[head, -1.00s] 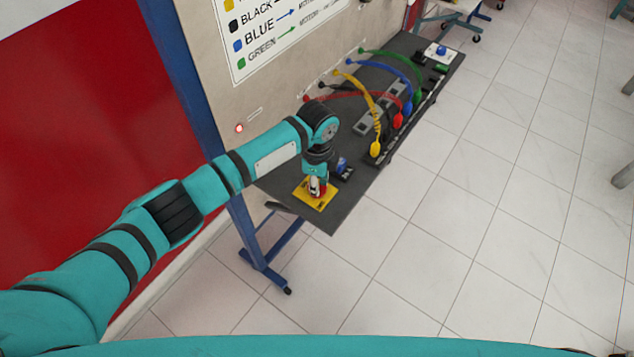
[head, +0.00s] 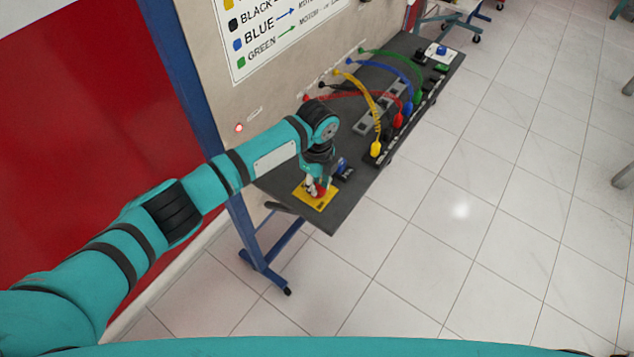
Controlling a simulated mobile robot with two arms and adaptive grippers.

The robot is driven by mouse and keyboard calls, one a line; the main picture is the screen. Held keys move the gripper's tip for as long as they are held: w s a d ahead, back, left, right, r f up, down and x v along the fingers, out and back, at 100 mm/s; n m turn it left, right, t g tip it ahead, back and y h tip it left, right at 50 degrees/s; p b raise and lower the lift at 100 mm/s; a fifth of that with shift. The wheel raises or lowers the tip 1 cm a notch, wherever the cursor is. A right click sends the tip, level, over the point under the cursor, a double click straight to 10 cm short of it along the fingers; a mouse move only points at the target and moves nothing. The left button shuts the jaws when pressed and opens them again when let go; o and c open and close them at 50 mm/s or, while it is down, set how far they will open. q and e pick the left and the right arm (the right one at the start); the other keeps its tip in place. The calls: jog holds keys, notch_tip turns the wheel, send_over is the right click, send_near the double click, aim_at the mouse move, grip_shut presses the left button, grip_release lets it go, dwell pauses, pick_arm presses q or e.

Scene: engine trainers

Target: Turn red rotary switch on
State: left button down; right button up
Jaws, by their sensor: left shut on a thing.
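The red rotary switch (head: 321,191) sits on a yellow plate (head: 318,204) at the near end of the dark grey bench. My left gripper (head: 317,190) points down over the plate and is shut on the red switch. The fingers partly hide the switch, so its exact angle cannot be told. My right gripper is not in view.
A small blue switch (head: 343,168) stands just behind the yellow plate. Red, yellow, blue and green cables (head: 378,97) arch from the wall panel to a connector strip farther along the bench (head: 345,200). The tiled floor (head: 480,220) to the right is clear.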

aim_at(317, 186)
pick_arm(q)
jog(key=shift+r, duration=0.1)
jog(key=c, duration=1.3)
grip_release()
notch_tip(317, 186, up, 12)
